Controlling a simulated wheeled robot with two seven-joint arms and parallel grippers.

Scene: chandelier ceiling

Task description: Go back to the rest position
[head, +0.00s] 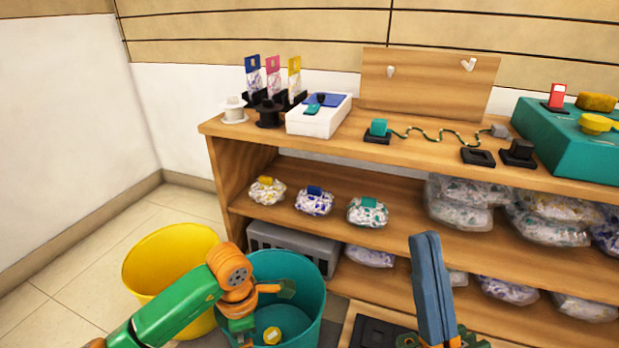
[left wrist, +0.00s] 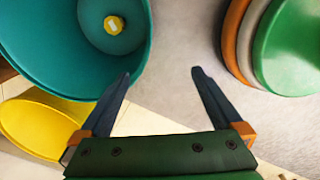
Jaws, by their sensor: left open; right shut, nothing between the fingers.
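My left arm (head: 175,305), green and orange, reaches in from the lower left in the head view, in front of the teal bin. My left gripper (left wrist: 162,73) shows in the left wrist view with its two dark fingers wide apart and only floor between them. Its fingers are hard to make out in the head view. My right gripper (head: 428,285) points up in front of the shelf's lower part, its blue-grey fingers together and nothing held.
A yellow bin (head: 150,255) and a teal bin (head: 312,275) with a yellow item (head: 272,335) inside stand at the left. A wooden shelf (head: 225,170) holds several bagged bundles and, on top, a white box (head: 310,122). Floor at the far left is clear.

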